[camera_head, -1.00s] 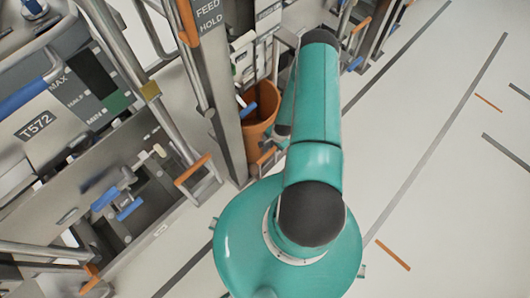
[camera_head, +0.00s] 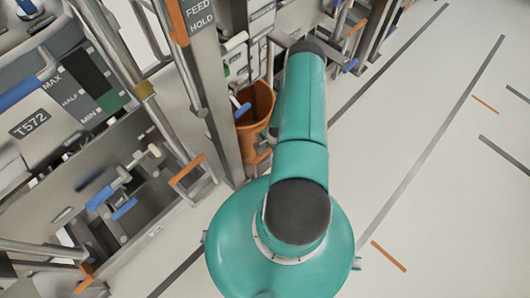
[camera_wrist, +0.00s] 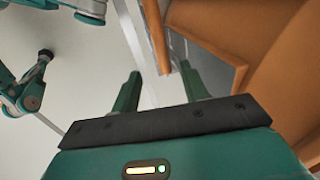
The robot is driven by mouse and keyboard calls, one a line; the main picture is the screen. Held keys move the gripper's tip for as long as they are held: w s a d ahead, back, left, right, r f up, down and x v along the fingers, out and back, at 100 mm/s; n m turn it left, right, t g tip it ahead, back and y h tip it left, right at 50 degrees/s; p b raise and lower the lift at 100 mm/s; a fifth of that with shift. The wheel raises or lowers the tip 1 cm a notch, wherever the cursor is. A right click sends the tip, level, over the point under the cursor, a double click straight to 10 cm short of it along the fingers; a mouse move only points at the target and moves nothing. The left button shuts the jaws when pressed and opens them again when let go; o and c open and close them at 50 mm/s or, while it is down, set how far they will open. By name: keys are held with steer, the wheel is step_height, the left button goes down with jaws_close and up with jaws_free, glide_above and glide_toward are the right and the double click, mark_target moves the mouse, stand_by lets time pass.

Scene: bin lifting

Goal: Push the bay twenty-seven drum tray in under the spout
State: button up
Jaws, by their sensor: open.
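An orange drum (camera_head: 255,118) stands among the bay's metal frames, just left of my arm in the head view. Below it an orange bar or handle (camera_head: 263,156) shows; I cannot tell whether it belongs to the drum tray. The tray and the spout are not clearly seen. In the wrist view my gripper (camera_wrist: 160,68) is open and empty. A narrow orange bar (camera_wrist: 154,35) lies just beyond and between its fingertips; contact cannot be told. A large orange surface (camera_wrist: 275,65), likely the drum, fills the right side. My arm hides my gripper in the head view.
A grey post marked FEED HOLD (camera_head: 212,95) stands left of the drum. Further left is a unit marked T572 (camera_head: 30,123), with blue levers (camera_head: 112,190) and an orange-ended handle (camera_head: 188,170) beside it. The pale floor (camera_head: 430,190) at right is clear, with painted lines.

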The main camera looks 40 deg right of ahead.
mark_target(266, 153)
steer(key=f, duration=0.3)
steer(key=w+f, duration=0.1)
steer(key=f, duration=0.3)
steer(key=w+f, duration=0.1)
steer(key=f, duration=0.2)
steer(key=shift+f, duration=0.2)
jaws_close()
